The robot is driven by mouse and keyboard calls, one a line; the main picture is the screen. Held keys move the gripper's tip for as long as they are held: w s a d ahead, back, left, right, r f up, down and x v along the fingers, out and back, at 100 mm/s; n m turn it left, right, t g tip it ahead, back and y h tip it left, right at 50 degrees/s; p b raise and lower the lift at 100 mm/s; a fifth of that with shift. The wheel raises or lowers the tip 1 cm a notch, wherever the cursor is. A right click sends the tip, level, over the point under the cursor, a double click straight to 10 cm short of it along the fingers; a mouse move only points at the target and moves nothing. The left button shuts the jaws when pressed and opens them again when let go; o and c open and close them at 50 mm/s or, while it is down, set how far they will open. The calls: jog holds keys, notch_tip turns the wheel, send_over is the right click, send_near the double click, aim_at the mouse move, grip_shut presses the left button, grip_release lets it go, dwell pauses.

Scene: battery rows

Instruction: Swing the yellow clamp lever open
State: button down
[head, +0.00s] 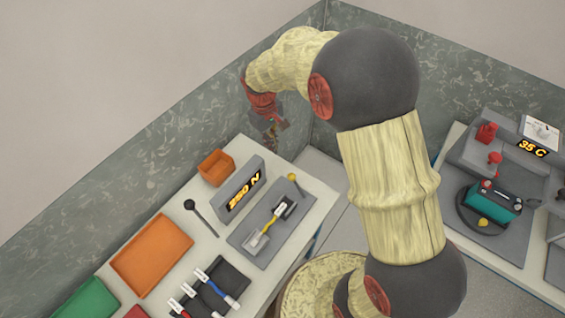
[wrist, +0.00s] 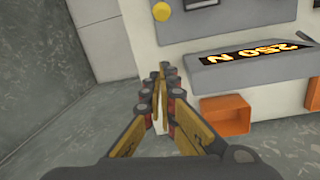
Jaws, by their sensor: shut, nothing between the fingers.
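A yellow ball knob (head: 292,177) on a short dark rod stands at the far end of a grey fixture plate (head: 249,236); it looks like the clamp lever's end. The knob also shows at the top of the wrist view (wrist: 161,11). A yellow strip (head: 268,224) lies on the same plate between a pale block and a dark clamp part. My gripper (wrist: 162,70) is shut and empty. In the head view my gripper (head: 273,127) hangs beyond the table's far end, near the wall, apart from the knob.
A grey block with a "250 N" display (head: 241,191) stands beside the plate. An orange bin (head: 216,167), a black spoon-like tool (head: 200,215) and an orange tray (head: 151,254) are on the table. A second station with a teal block (head: 492,205) stands at right.

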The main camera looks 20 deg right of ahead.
jog(key=f, duration=0.3)
jog(key=f+b, duration=0.1)
jog(key=f, duration=0.2)
jog(key=d+f+b, duration=0.1)
jog(key=f, duration=0.3)
jog(key=shift+s+d, duration=0.1)
jog(key=shift+s, duration=0.25)
jog(key=shift+s+d+r+b, duration=0.3)
jog(key=shift+s+r, duration=0.15)
jog(key=shift+s, duration=0.35)
jog(key=shift+s+d+r+b, duration=0.15)
jog(key=shift+s+d+r, duration=0.25)
jog(key=shift+s, duration=0.4)
jog(key=shift+a, duration=0.1)
jog(key=shift+r, duration=0.1)
jog(key=shift+s+d+r+t, duration=0.2)
jog(key=shift+s+r+t, duration=0.05)
jog(key=shift+t, duration=0.05)
jog(key=shift+y, duration=0.3)
